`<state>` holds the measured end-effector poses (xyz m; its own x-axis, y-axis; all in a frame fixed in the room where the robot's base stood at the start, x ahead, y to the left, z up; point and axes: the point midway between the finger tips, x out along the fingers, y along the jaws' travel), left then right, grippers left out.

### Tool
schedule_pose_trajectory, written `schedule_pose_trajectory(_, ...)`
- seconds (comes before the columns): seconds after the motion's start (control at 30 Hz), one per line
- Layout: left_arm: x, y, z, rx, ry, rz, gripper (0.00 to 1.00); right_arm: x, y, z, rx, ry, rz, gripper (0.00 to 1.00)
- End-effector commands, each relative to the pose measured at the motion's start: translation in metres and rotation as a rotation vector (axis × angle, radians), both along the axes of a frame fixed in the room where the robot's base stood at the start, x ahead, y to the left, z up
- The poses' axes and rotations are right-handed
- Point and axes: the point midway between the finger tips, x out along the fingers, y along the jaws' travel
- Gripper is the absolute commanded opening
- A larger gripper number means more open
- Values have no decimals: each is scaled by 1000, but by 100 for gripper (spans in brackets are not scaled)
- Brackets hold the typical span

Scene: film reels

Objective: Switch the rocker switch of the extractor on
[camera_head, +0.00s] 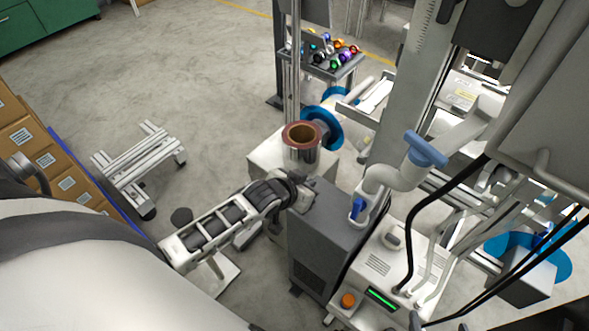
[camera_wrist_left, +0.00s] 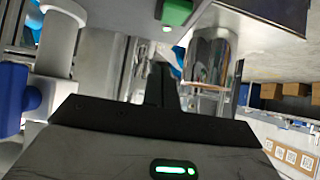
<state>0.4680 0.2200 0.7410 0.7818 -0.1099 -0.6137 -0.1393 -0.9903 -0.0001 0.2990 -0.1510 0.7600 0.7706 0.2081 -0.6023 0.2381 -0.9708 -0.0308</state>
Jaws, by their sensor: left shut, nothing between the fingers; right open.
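The extractor is a dark grey box (camera_head: 325,235) with a white jointed suction arm (camera_head: 385,180) and blue fittings, right of my left arm in the head view. My left gripper (camera_head: 304,190) is at the box's upper left edge. Its dark fingers (camera_wrist_left: 160,85) are shut and empty in the left wrist view. In the head view I cannot make out the switch. My right gripper is not in view.
A white cabinet with a green display (camera_head: 381,298) and orange knob is right of the extractor.

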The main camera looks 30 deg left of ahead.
Motion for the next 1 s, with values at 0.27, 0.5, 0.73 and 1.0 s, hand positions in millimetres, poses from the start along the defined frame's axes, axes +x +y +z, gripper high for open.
schedule_pose_trajectory(0.27,-36,4,56,-1,0,-2,0,-2,-2,8,-5,7,-5,77)
schedule_pose_trajectory(0.5,-54,7,81,-1,0,0,0,-3,-3,8,-7,10,-6,77)
schedule_pose_trajectory(0.73,-57,8,85,-1,1,0,0,-3,-3,8,-7,10,-6,77)
schedule_pose_trajectory(1.0,-63,4,80,-4,5,-6,0,-3,-3,8,-7,10,-6,77)
